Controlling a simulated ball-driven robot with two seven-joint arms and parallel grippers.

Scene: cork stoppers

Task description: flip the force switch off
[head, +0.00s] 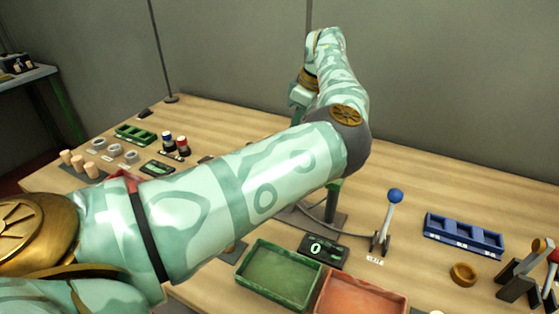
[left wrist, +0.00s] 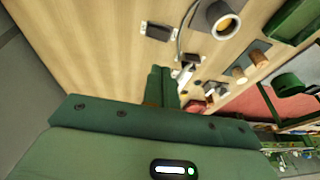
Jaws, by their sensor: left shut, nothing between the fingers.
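My left arm crosses the head view from lower left to upper middle, and its hand is mostly hidden behind its own links. In the left wrist view my left gripper (left wrist: 162,80) has its dark green fingers together, with nothing between them, above the wooden table. I cannot make out for sure which part is the force switch. A lever with a blue ball knob (head: 396,195) stands tilted on a small base. A black display box (head: 323,250) showing 0 is beside it. In the left wrist view a small black box (left wrist: 157,32) lies beyond the fingertips.
A green tray (head: 243,281) and a red tray (head: 322,307) stand at the front. A blue rack (head: 462,237) and a brass ring (head: 463,274) are at right. Corks (head: 77,162), grey rings and a green rack (head: 135,134) are at left. The back right of the table is clear.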

